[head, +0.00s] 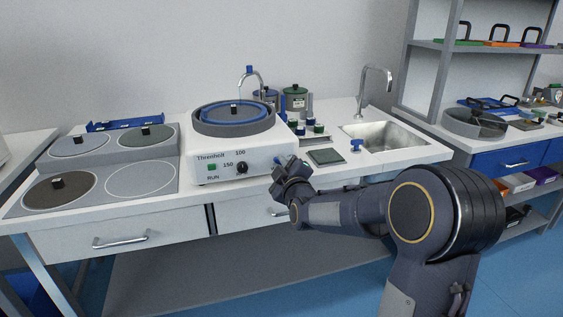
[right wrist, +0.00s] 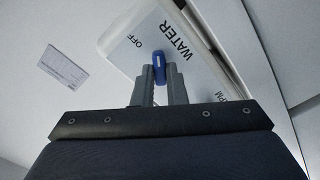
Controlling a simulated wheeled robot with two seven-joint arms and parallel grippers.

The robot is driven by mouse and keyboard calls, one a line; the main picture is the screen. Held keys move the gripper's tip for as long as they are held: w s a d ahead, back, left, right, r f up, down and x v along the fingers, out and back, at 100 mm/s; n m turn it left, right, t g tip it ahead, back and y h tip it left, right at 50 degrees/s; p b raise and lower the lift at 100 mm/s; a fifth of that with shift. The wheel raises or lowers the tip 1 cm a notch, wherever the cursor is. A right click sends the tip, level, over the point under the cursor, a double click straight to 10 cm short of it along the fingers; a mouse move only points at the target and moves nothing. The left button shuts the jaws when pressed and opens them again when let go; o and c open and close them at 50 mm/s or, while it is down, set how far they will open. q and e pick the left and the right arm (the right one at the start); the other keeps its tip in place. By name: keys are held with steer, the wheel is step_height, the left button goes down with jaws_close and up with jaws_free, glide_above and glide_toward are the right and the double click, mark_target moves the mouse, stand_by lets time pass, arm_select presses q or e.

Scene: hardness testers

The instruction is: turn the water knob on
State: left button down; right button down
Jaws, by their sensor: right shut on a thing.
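The blue water knob (right wrist: 159,68) is on a white panel (right wrist: 185,50) marked "WATER" and "OFF", seen in the right wrist view. My right gripper (right wrist: 159,77) is shut on this knob, with one grey finger on each side of it. In the head view my right gripper (head: 288,166) is at the front right corner of the white grinding machine (head: 215,150), and I cannot make out the knob behind it there. The machine has a round blue and grey bowl on top, a curved tap, a green button and a black dial. My left gripper is not in view.
A sink (head: 385,135) with a tall faucet (head: 372,85) is to the right on the white bench. Several round discs lie on a grey plate (head: 115,190) at the left.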

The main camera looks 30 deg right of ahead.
steer(key=shift+f+n+p, duration=0.15)
steer(key=shift+n+p, duration=0.85)
steer(key=shift+n, duration=2.6)
steer(key=c, duration=1.5)
jaws_free()
steer(key=shift+o, duration=0.2)
steer(key=p+v, duration=0.1)
steer(key=v, duration=0.7)
steer(key=shift+w, duration=0.1)
